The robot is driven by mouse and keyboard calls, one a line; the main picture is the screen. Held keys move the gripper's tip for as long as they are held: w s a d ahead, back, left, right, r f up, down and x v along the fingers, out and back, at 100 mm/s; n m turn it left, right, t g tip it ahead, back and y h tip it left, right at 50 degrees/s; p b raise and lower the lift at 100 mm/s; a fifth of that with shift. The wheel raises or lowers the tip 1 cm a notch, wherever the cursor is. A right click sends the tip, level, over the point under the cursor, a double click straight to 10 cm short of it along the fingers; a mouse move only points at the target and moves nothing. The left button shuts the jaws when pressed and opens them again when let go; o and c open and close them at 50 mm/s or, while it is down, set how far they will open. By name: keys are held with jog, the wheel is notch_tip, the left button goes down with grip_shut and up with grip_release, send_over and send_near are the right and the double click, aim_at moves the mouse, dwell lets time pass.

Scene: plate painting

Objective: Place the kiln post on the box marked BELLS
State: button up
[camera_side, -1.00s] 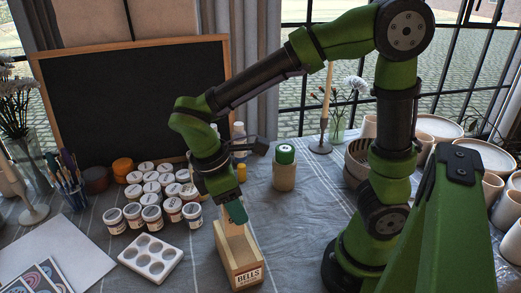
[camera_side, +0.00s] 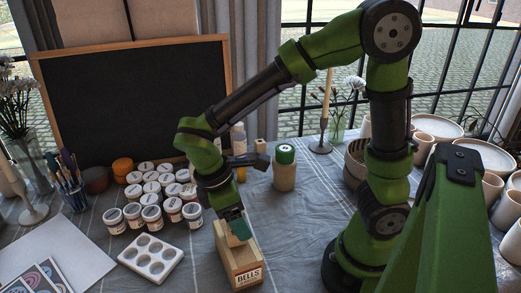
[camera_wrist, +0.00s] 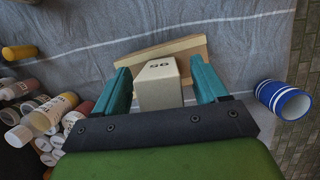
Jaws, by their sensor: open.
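The box marked BELLS (camera_side: 247,275) is a pale wooden open box on the cloth at the front centre in the side view. Its wooden rim (camera_wrist: 185,45) shows behind the fingers in the wrist view. My gripper (camera_side: 239,232) is low over the box, with its teal fingers pointing down. In the wrist view my gripper (camera_wrist: 162,88) is open, one finger on each side of a beige block with dark marks on top, which looks like the kiln post (camera_wrist: 159,88). Whether the fingers touch it, and what its lower end rests on, is hidden.
Several white-lidded paint jars (camera_side: 152,200) and a white palette (camera_side: 150,258) stand left of the box. A green-topped container (camera_side: 285,168) stands behind right. A blue striped cup (camera_wrist: 284,101) is right in the wrist view. Cloth right of the box is clear.

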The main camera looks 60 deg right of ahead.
jog(key=v, duration=1.2)
jog(key=s+d+m+t+y, duration=0.4)
jog(key=d+m+t, duration=0.4)
jog(key=m, duration=0.5)
jog(key=shift+s+d+t, duration=0.2)
jog(key=shift+d+t, duration=0.15)
jog(key=shift+t, duration=0.45)
